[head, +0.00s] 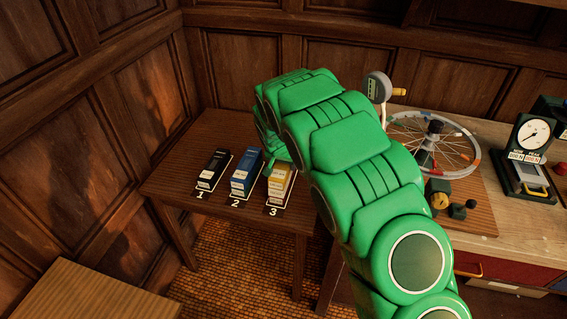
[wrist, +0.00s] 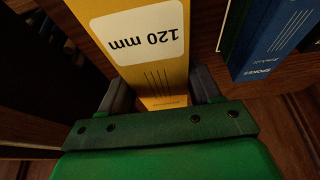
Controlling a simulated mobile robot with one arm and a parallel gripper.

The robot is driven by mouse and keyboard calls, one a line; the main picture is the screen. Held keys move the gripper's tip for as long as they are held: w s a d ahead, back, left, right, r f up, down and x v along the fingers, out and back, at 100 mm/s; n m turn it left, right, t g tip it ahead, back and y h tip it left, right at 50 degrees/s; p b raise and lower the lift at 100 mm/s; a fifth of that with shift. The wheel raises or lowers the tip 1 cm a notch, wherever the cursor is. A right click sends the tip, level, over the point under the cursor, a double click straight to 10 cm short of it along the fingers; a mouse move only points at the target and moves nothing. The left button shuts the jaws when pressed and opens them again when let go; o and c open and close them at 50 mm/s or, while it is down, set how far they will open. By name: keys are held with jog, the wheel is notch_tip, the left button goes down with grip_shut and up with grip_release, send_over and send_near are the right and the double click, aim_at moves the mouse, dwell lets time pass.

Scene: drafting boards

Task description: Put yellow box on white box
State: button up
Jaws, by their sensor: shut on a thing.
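The yellow box (head: 281,181) stands upright at the spot marked 3 on the small wooden table. It fills the top middle of the wrist view (wrist: 160,72), with a white label reading 120 mm. My gripper (wrist: 161,90) is shut on it, with one finger on each side. In the head view my green arm hides the gripper. I cannot make out a separate white box in either view.
A blue box (head: 245,174) at mark 2 stands close beside the yellow one, and a black box (head: 213,169) stands at mark 1. At right, a bench holds a spoked wheel (head: 432,141) and a dial gauge (head: 535,134).

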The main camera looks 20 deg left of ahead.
dwell(0.3)
jog(key=o, duration=1.2)
jog(key=shift+r, duration=0.1)
jog(key=shift+v, duration=6)
